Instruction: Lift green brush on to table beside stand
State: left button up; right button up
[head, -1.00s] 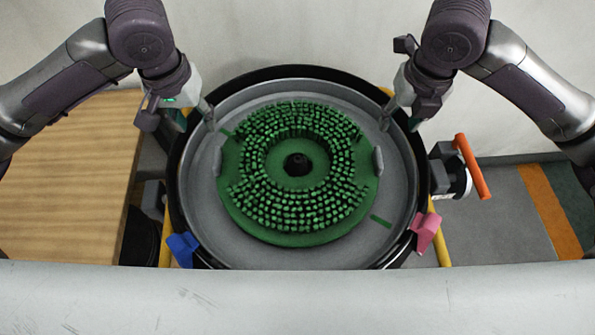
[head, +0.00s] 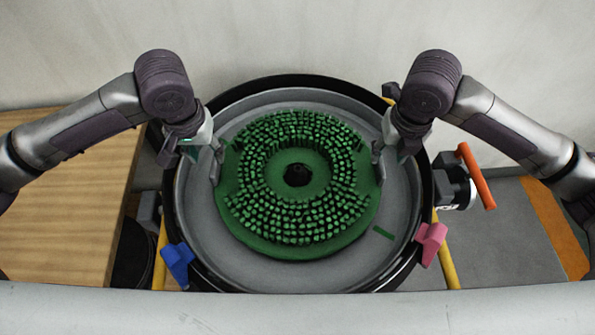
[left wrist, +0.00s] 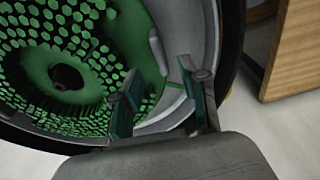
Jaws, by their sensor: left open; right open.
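The round green brush (head: 297,240) lies bristles up in the grey basin of the black-rimmed stand (head: 300,84), around a dark centre hub (head: 296,174). In the left wrist view a grey handle (left wrist: 157,52) stands at the brush's edge. My left gripper (head: 211,165) is open at the brush's left edge. In the left wrist view the handle lies just beyond and between its fingertips (left wrist: 155,80), with no clear contact. My right gripper (head: 383,160) is open at the brush's right edge; it hides the handle there.
The wooden table (head: 65,190) is left of the stand, with its top clear. A blue clip (head: 178,262) and a pink clip (head: 430,242) sit on the front rim. An orange-handled valve (head: 474,176) juts out at right. A wall stands behind.

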aim_at(213, 166)
pick_arm(q)
jog(key=f, duration=0.4)
jog(key=w+f, duration=0.1)
jog(key=f, duration=0.2)
pick_arm(e)
jog(key=f, duration=0.4)
jog(key=w+f, duration=0.1)
jog(key=f, duration=0.2)
pick_arm(q)
jog(key=shift+c, duration=0.2)
pick_arm(e)
jog(key=shift+c, duration=0.2)
pick_arm(q)
grip_shut()
pick_arm(e)
grip_shut()
pick_arm(q)
jog(key=shift+r, duration=0.15)
pick_arm(e)
jog(key=shift+r, duration=0.15)
